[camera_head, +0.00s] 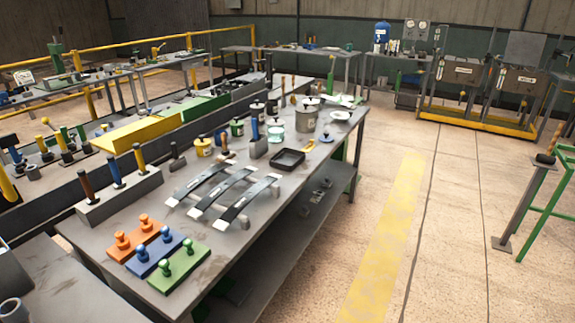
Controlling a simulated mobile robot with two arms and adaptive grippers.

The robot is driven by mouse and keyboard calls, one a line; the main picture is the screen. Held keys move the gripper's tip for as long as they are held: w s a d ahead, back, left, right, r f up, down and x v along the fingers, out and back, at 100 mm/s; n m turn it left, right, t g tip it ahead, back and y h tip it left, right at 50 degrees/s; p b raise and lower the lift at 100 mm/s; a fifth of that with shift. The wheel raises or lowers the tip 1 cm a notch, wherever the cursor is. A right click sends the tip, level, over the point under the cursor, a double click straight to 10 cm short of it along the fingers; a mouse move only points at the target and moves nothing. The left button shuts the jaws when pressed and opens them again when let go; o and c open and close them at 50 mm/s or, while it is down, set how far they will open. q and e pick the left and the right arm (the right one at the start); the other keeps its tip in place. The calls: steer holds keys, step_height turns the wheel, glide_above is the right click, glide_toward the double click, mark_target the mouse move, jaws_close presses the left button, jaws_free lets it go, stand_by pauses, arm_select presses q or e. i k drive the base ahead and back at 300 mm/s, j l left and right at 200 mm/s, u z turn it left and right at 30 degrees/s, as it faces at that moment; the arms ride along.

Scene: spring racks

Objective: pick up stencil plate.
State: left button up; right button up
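Three flat plates, each with two upright knobs, lie side by side at the near end of the long grey workbench (232,222): an orange plate (135,238), a blue plate (155,253) and a green plate (181,266). I cannot tell whether one of these is the stencil plate; no label on them is readable. Neither of my grippers is in view.
Several curved dark leaf strips (237,192) lie behind the plates. A grey block (120,195) with upright coloured handles stands left of them. A black tray (287,160), jars and a pot (306,118) sit further back.

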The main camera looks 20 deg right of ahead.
mark_target(307, 149)
steer(key=i+l+u, duration=0.1)
steer(key=i+l, duration=0.3)
steer(key=l, duration=0.25)
steer(key=i+l+u, duration=0.15)
steer(key=l, duration=0.2)
steer(key=i+l, duration=0.25)
steer(key=i+l+u, duration=0.15)
steer(key=l, duration=0.3)
steer(key=i+l, duration=0.2)
steer(key=l, duration=0.2)
steer(key=j+u, duration=0.05)
